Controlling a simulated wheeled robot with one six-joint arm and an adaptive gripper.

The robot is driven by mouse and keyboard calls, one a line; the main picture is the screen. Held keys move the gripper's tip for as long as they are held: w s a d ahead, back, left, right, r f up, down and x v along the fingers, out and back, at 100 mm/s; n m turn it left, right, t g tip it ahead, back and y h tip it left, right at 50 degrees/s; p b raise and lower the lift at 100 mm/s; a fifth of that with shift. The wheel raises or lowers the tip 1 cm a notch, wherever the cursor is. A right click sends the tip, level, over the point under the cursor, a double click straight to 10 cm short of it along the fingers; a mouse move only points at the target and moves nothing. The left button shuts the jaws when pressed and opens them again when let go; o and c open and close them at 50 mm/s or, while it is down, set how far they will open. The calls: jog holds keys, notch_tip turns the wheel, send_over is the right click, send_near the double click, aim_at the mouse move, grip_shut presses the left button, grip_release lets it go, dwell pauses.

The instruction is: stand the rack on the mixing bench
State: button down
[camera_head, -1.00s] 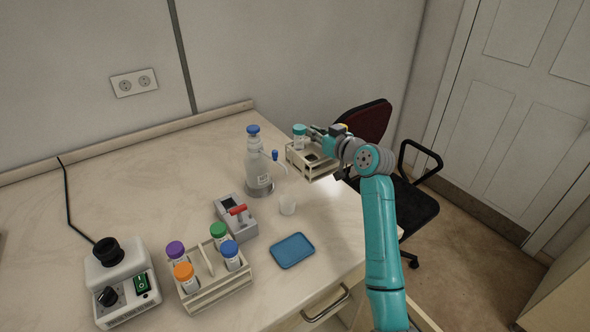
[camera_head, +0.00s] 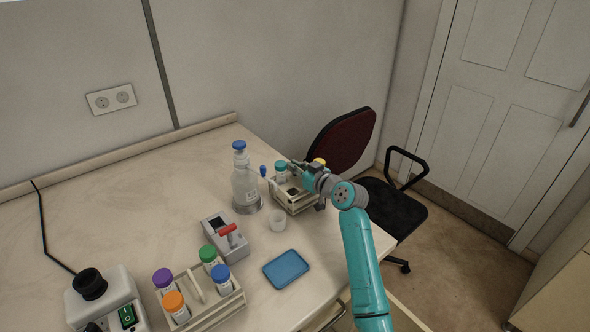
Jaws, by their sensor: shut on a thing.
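A pale rack (camera_head: 293,204) is at the far right part of the bench (camera_head: 130,190), just right of the wash bottle. A teal-capped vial (camera_head: 281,172) stands in its left end. A yellow cap (camera_head: 318,162) shows behind my gripper; what it tops is hidden. My gripper (camera_head: 300,178) is shut on the rack from the right side and hides part of it. The rack looks upright and low over the bench top; I cannot tell whether its base touches.
A second rack (camera_head: 217,305) holds several capped vials. A red-handled device (camera_head: 225,238), blue tray (camera_head: 286,269) and white knobbed machine (camera_head: 103,294) stand nearer. A chair (camera_head: 385,205) is beyond the right edge.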

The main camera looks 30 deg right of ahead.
jog(key=shift+f, duration=0.3)
jog(key=shift+f, duration=0.15)
jog(key=c, duration=1.3)
grip_release()
jog(key=shift+s, duration=0.1)
jog(key=v, duration=1.2)
jog(key=shift+d, duration=0.1)
